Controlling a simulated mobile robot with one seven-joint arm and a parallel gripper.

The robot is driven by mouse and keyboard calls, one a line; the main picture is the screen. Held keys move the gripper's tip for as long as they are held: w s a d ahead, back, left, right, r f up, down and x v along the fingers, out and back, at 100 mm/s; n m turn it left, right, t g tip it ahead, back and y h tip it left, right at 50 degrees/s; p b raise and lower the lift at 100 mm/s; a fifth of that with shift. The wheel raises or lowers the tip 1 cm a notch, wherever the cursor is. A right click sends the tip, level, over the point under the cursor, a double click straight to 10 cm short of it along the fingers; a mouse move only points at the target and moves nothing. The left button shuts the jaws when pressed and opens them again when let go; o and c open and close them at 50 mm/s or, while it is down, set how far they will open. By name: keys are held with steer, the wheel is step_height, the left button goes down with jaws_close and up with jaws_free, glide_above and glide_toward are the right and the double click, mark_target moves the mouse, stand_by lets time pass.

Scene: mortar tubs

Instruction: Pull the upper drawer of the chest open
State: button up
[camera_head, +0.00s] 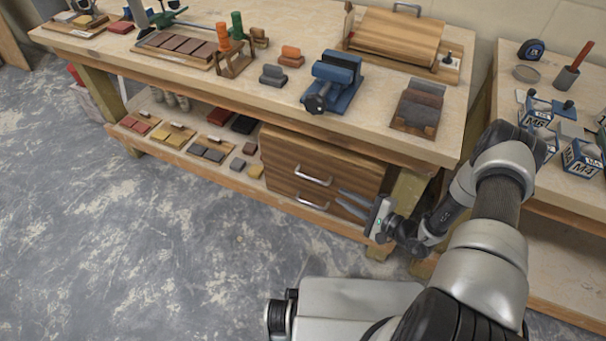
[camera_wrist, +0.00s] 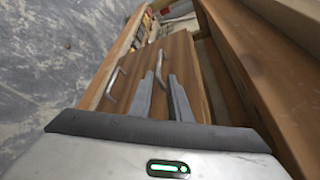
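The wooden chest (camera_head: 335,168) stands on the lower shelf at the right end of the workbench, with two drawers, one above the other. The upper drawer has a curved metal handle (camera_head: 313,177), and the lower drawer has a similar handle (camera_head: 313,202). Both drawers look shut. My gripper (camera_head: 338,196) is at the right part of the chest front, right of both handles, its two fingers apart and empty. In the wrist view, turned sideways, the fingers (camera_wrist: 164,75) point along the chest front. The upper handle (camera_wrist: 159,62) shows near the fingertips, the lower handle (camera_wrist: 112,84) farther left.
The workbench top (camera_head: 255,92) overhangs the chest, with a blue vise (camera_head: 336,80) and sharpening stones on it. A bench leg (camera_head: 405,195) stands right of the chest, close to my gripper. The grey floor (camera_head: 140,240) before the chest is clear.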

mark_target(311, 179)
steer(key=b+x, duration=0.3)
steer(key=x, duration=1.3)
steer(key=shift+w+a, duration=0.2)
steer(key=shift+a, duration=0.05)
jaws_close()
